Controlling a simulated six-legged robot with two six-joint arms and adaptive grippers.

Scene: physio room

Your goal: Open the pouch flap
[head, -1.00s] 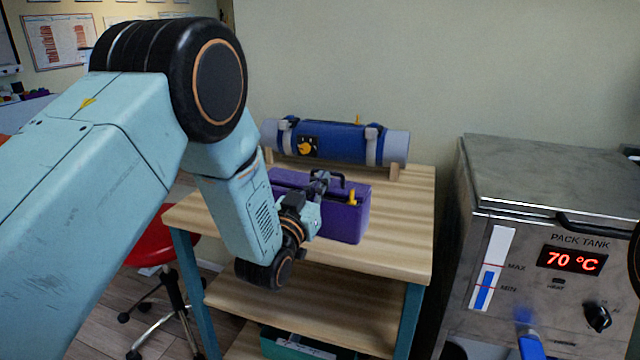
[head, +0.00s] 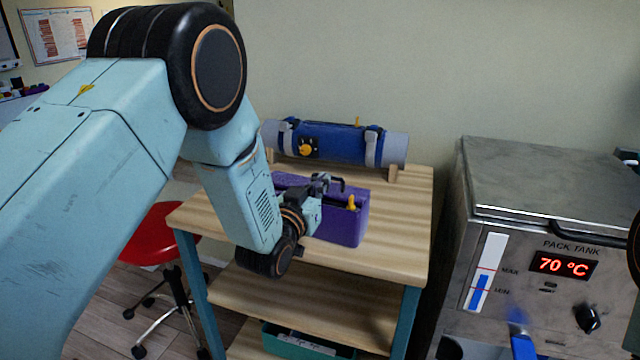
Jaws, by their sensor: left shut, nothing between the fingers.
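The purple pouch (head: 338,228) stands upright on the wooden trolley top, boxy, with a yellow tab (head: 351,203) near its top right edge. My left gripper (head: 338,184) is over the top of the pouch, its fingers shut with nothing between them. I cannot tell whether the fingertips touch the pouch. My left wrist and forearm hide the pouch's left front part. A dark strip shows along the top beside the yellow tab; I cannot tell how far the flap is raised.
A blue roll with grey ends (head: 340,143) rests on a wooden cradle behind the pouch. The wooden trolley (head: 395,245) has clear top space right of the pouch. A steel pack tank (head: 545,210) stands at right, a red stool (head: 160,236) at left, and a green bin (head: 305,343) below.

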